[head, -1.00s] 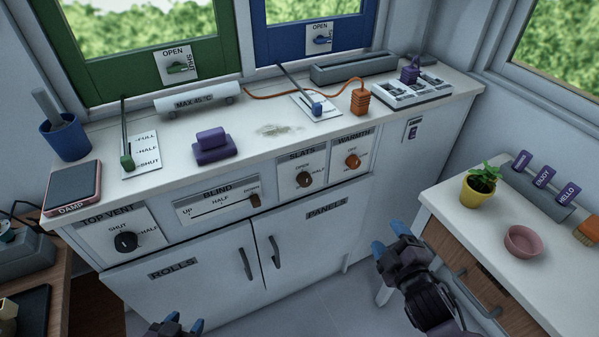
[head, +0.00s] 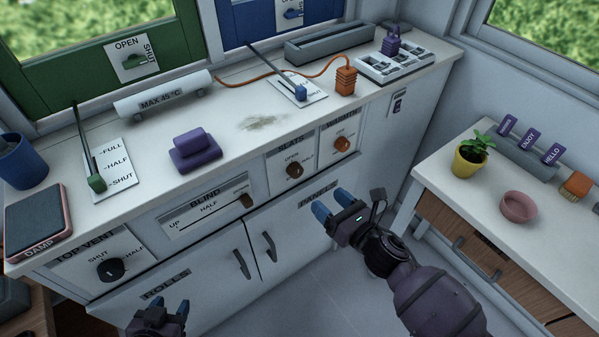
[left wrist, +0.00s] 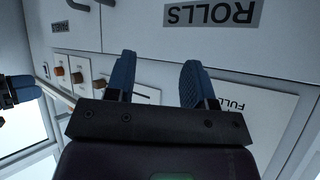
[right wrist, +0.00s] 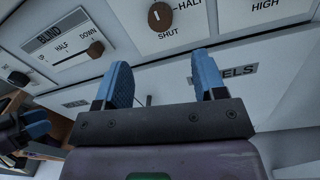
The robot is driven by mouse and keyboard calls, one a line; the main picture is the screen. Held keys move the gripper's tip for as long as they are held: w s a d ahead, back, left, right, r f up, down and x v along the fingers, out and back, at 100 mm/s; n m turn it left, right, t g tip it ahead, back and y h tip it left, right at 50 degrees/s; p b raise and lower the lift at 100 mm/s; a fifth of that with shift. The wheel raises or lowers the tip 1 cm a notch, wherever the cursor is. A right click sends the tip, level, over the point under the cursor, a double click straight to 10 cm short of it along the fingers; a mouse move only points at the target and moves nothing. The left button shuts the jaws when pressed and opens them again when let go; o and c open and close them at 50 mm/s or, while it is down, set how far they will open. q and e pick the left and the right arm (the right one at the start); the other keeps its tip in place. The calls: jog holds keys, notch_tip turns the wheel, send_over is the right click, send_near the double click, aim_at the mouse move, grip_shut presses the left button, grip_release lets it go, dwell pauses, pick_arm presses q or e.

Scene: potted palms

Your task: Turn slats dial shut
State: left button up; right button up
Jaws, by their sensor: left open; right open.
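The slats dial (head: 294,170) is a round brown knob on a white plate on the cabinet front, under the label SLATS. In the right wrist view the dial (right wrist: 160,16) is at the top, with HALF to its right and SHUT below; its pale mark looks roughly upright. My right gripper (head: 335,208) is open and empty, below and right of the dial, apart from it. Its open fingers also show in the right wrist view (right wrist: 165,82). My left gripper (head: 160,310) is open and empty in front of the ROLLS door, far from the dial.
The orange-brown warmth knob (head: 342,145) is just right of the dial. The blind slider (head: 246,201) is to its left, and the black top vent knob (head: 110,270) is farther left. Door handles (head: 269,247) stick out below. A side table (head: 440,165) stands at right.

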aim_at(299, 173)
jog(key=x, duration=1)
jog(key=shift+b, duration=0.4)
jog(key=shift+w+a, duration=0.3)
jog(key=shift+w, duration=0.05)
jog(key=c, duration=0.9)
